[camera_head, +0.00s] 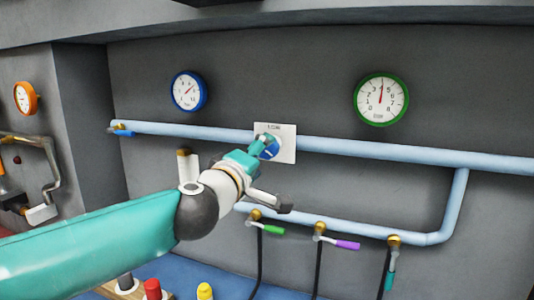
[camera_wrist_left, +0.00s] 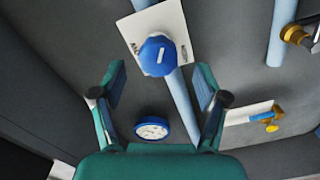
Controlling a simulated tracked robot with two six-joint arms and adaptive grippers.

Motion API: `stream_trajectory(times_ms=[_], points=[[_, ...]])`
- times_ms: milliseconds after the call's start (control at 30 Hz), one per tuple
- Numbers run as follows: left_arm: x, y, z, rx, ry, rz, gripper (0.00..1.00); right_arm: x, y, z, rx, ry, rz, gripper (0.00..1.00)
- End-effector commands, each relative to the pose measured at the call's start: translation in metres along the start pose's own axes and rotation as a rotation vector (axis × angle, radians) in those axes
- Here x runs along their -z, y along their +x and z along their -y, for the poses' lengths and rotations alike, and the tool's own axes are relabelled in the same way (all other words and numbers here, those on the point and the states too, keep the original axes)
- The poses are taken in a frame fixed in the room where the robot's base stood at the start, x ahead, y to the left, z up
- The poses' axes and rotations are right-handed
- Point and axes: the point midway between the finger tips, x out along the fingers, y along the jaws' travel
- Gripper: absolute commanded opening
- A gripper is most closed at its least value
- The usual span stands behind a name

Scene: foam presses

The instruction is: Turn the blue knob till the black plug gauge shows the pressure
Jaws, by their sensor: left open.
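The blue knob (camera_head: 271,147) sits on a white plate (camera_head: 288,143) on the grey wall, partly hidden behind my left gripper (camera_head: 258,149). In the left wrist view the knob (camera_wrist_left: 158,57) shows a white mark and lies ahead, between and beyond the spread fingers of the left gripper (camera_wrist_left: 161,84). The gripper is open, with nothing between its fingers. A blue-rimmed gauge (camera_head: 188,91) and a green-rimmed gauge (camera_head: 381,98) hang on the wall; their labels are too small to read. I cannot tell which gauge is the black plug one. My right gripper is not in view.
Pale blue pipes (camera_head: 390,150) cross the wall. Valves with green (camera_head: 272,229), purple (camera_head: 347,244) and teal (camera_head: 391,270) levers sit below. An orange-rimmed gauge (camera_head: 26,98) hangs far left. Red (camera_head: 152,289) and yellow (camera_head: 205,292) plugs stand at the bottom.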

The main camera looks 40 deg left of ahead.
Motion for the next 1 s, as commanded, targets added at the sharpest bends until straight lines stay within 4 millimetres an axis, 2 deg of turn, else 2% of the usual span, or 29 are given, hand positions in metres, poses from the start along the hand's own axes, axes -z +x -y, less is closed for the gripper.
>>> stream_trajectory(times_ms=[33,200,400,1000], points=[[0.0,-0.013,-0.001,-0.004,0.0,0.001,0.74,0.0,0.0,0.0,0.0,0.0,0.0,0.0],[-0.001,-0.044,0.0,-0.003,-0.001,0.002,0.74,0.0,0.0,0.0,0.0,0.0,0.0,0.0],[-0.001,-0.065,0.001,0.0,0.0,0.001,0.74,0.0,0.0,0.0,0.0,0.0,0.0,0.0],[0.0,-0.068,0.0,0.001,0.0,0.001,0.74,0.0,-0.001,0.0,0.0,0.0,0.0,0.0]])
